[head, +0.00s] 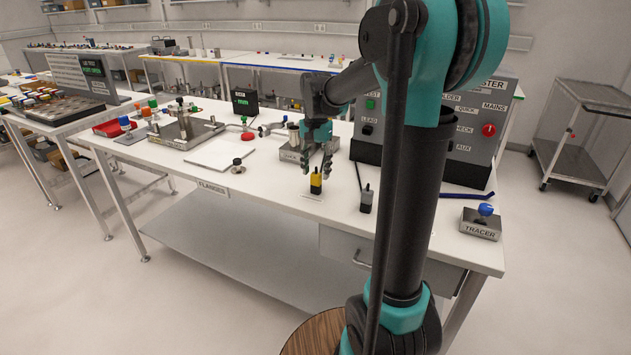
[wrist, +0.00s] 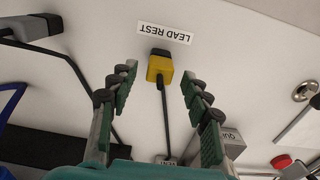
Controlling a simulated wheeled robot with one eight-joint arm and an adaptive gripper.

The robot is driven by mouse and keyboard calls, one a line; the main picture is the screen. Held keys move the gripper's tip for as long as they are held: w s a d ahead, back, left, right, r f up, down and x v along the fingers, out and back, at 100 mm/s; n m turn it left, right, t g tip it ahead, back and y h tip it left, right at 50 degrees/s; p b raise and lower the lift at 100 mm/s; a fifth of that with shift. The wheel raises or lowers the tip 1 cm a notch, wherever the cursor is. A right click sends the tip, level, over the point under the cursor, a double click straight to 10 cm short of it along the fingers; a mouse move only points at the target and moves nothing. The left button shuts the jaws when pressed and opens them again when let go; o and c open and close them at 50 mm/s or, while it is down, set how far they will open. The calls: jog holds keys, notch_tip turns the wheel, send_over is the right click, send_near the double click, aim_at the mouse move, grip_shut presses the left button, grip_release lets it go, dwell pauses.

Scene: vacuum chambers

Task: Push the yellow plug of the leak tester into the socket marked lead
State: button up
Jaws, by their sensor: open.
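The yellow plug (head: 316,184) stands on the bench near its front edge. In the wrist view the yellow plug (wrist: 159,68) lies beside the LEAD REST label (wrist: 165,34), with a dark lead running from it. My gripper (head: 317,162) is open above the plug; in the wrist view its fingertips (wrist: 160,74) are to either side of the plug, with gaps on both sides. The leak tester (head: 502,118) stands at the back right, partly hidden by my arm.
A grey plug (head: 366,199) stands to the right of the yellow one. A TRACER block (head: 481,224) with a blue knob is at the bench's right end.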

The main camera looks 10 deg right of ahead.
aim_at(317, 173)
jog(key=shift+f, duration=1.3)
grip_shut()
jog(key=shift+r, duration=0.15)
jog(key=shift+r, duration=2.85)
